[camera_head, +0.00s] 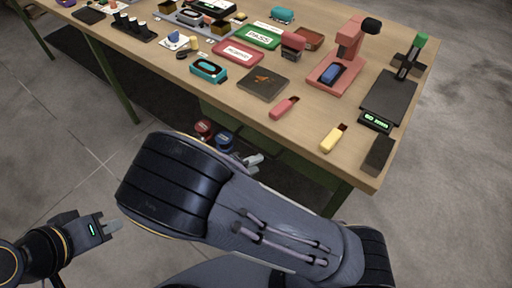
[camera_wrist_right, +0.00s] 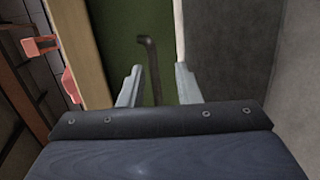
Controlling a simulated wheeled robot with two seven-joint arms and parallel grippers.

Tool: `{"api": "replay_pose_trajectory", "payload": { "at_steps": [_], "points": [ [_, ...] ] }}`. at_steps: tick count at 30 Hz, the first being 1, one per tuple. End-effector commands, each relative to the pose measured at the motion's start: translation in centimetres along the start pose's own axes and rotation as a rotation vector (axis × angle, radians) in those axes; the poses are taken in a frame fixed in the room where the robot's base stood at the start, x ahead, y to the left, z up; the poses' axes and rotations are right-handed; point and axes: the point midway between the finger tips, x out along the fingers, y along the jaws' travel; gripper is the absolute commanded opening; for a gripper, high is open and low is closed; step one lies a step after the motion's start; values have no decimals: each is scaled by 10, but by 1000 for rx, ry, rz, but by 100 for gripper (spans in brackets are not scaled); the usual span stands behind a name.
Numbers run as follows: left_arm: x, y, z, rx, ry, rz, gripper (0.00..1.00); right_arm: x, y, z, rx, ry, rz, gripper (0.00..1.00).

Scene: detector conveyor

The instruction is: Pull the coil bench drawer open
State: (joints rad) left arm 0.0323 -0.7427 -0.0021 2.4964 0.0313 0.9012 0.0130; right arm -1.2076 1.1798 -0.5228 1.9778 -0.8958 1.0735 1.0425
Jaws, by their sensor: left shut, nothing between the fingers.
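The coil bench drawer shows as a dark green front (camera_wrist_right: 120,40) in the right wrist view, below the wooden bench edge. A dark, bent bar handle (camera_wrist_right: 151,70) stands on it. My right gripper (camera_wrist_right: 158,85) is open, its two pale fingers apart on either side of the handle, with clear gaps; the depth between fingers and handle is hard to tell. In the head view my right gripper (camera_head: 254,161) is under the bench's front edge, and my forearm hides most of the drawer. My left gripper (camera_head: 112,226) is shut and empty, low at the left, away from the bench.
The wooden bench top (camera_head: 215,90) carries trays, tools and a red press (camera_head: 335,70). A black scale (camera_head: 388,98) stands near its right end. Red (camera_head: 205,128) and blue (camera_head: 223,139) round items sit below the front edge, by my right forearm. Grey floor lies open at the left.

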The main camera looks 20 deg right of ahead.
Motion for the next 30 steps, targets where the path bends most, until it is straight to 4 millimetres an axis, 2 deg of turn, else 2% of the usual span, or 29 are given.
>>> {"api": "replay_pose_trajectory", "payload": {
  "at_steps": [3,9,11,21,25,30],
  "points": [
    [1,0,0,0,0,0,0,-7,-6,-19,-15,105,152,30],
    [1,0,0,0,0,0,0,-10,-8,-32,-13,177,243,30],
    [0,0,0,0,0,0,0,-5,-6,-33,-13,178,246,30],
    [-3,2,-2,0,0,0,0,46,6,-41,-14,173,242,30],
    [-4,2,-2,0,0,0,0,57,9,-44,-14,175,240,30],
    [-4,2,-2,0,0,0,0,62,10,-45,-14,176,240,30]
  ]
}}
